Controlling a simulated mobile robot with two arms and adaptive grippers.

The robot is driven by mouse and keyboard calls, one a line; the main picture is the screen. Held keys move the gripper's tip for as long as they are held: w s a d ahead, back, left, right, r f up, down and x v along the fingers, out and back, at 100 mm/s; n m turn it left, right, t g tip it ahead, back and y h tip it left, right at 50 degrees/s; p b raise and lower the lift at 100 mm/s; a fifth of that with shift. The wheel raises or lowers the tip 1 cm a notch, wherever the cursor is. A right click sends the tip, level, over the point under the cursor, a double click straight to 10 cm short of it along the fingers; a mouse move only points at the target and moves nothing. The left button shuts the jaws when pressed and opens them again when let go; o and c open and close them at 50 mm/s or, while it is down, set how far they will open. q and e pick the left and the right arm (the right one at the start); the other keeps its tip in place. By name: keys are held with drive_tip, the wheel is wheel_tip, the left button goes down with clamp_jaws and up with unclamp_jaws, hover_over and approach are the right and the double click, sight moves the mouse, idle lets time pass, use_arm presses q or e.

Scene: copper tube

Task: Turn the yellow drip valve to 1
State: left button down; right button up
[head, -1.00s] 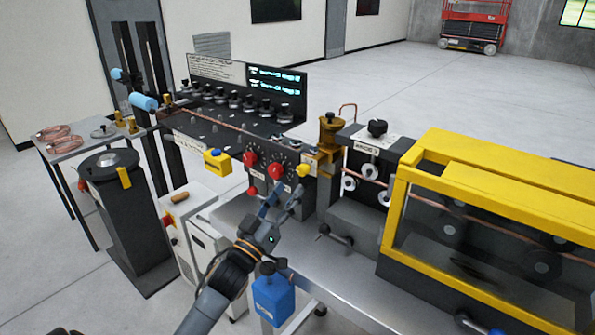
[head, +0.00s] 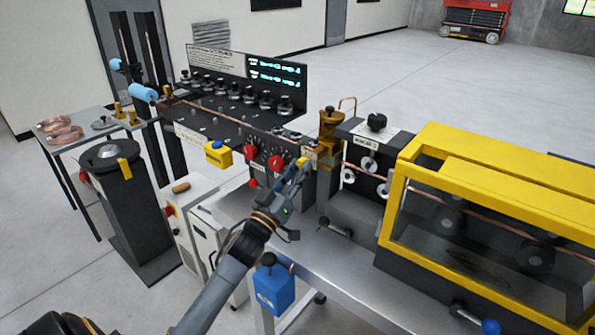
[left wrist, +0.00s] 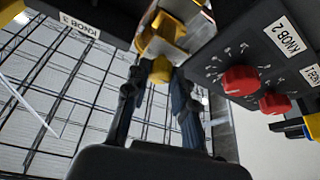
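The yellow drip valve appears as a small yellow knob (left wrist: 161,71) in the left wrist view, below a yellow and brass-coloured fitting (left wrist: 163,38). In the head view the yellow part (head: 303,162) is mostly hidden by my gripper, right of two red knobs. My left gripper (head: 301,176) reaches the front of the panel there. In the left wrist view its two dark fingers (left wrist: 158,88) stand apart, one on each side of the yellow knob, with gaps visible. Contact cannot be told. The valve's number marks are not readable. My right gripper is not in view.
Red knobs (left wrist: 240,81) marked KNOB 2 sit close right of the fingers. A KNOB 3 label (left wrist: 80,25) is on a dark housing at left. A brass cup (head: 329,128) and yellow guard frame (head: 395,205) stand right. A blue box (head: 273,289) is below my forearm.

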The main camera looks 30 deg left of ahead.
use_arm(q)
drive_tip(key=shift+m+h, duration=0.4)
drive_tip(key=m+h+b, duration=0.1)
drive_tip(key=m, duration=0.1)
drive_tip(key=shift+a+f+m, duration=0.1)
drive_tip(key=shift+a+m, duration=0.05)
drive_tip(key=shift+m, duration=0.25)
drive_tip(key=m+h, duration=0.1)
drive_tip(key=m, duration=0.1)
drive_tip(key=m+h+b, duration=0.1)
drive_tip(key=m+h, duration=0.1)
drive_tip(key=m, duration=0.1)
drive_tip(key=shift+a, duration=0.15)
drive_tip(key=m, duration=0.2)
drive_tip(key=m+g+h, duration=0.1)
drive_tip(key=m, duration=0.1)
drive_tip(key=shift+a+h, duration=0.1)
drive_tip(key=shift+h, duration=0.2)
drive_tip(key=shift+r+m+g+h, duration=0.1)
drive_tip(key=shift+m+g+h, duration=0.3)
drive_tip(key=shift+m, duration=0.65)
drive_tip(key=shift+r+m+g+h, duration=0.1)
drive_tip(key=shift+m+g+h, duration=0.25)
drive_tip(key=shift+m, duration=0.7)
drive_tip(key=shift+h, duration=0.25)
drive_tip(key=c, duration=1.1)
unclamp_jaws()
